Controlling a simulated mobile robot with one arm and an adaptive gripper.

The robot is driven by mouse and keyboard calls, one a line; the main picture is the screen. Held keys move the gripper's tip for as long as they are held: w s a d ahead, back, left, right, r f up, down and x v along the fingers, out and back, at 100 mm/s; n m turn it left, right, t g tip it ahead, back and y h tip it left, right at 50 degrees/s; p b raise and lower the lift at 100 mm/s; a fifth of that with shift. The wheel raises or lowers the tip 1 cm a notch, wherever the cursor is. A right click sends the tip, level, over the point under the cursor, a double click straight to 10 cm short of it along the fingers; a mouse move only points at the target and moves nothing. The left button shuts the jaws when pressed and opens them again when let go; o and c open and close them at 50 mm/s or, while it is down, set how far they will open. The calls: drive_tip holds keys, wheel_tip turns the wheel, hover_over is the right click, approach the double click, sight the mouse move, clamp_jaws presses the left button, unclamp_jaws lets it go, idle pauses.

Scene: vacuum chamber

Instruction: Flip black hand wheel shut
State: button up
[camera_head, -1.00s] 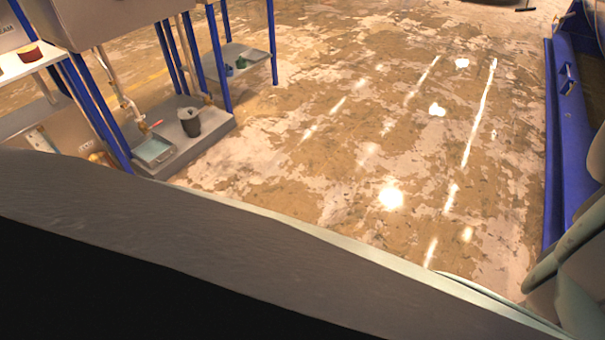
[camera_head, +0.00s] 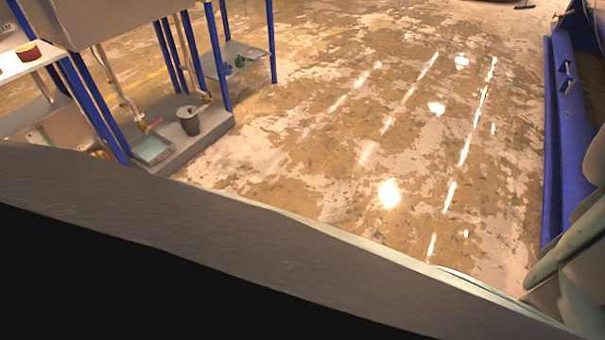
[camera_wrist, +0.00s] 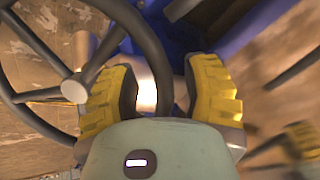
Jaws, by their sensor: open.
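The black hand wheel (camera_wrist: 145,35) shows at the left of the wrist view, with its hub and spokes left of my gripper. My gripper (camera_wrist: 165,92) has two yellow ridged fingers, spread apart. A stretch of the wheel's curved rim shows in the gap between the fingers. The left finger overlaps the spoke side and hides part of the wheel. I cannot tell whether either finger touches the rim. Neither the hand wheel nor my gripper can be made out in the head view.
Blue structure (camera_wrist: 210,25) lies behind the wheel in the wrist view. In the head view, a blue-legged bench (camera_head: 225,60) with a dark pot (camera_head: 188,122) stands at left. A long blue frame (camera_head: 550,140) runs along the right. The floor (camera_head: 350,110) between is clear.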

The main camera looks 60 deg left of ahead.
clamp_jaws()
idle(0.4)
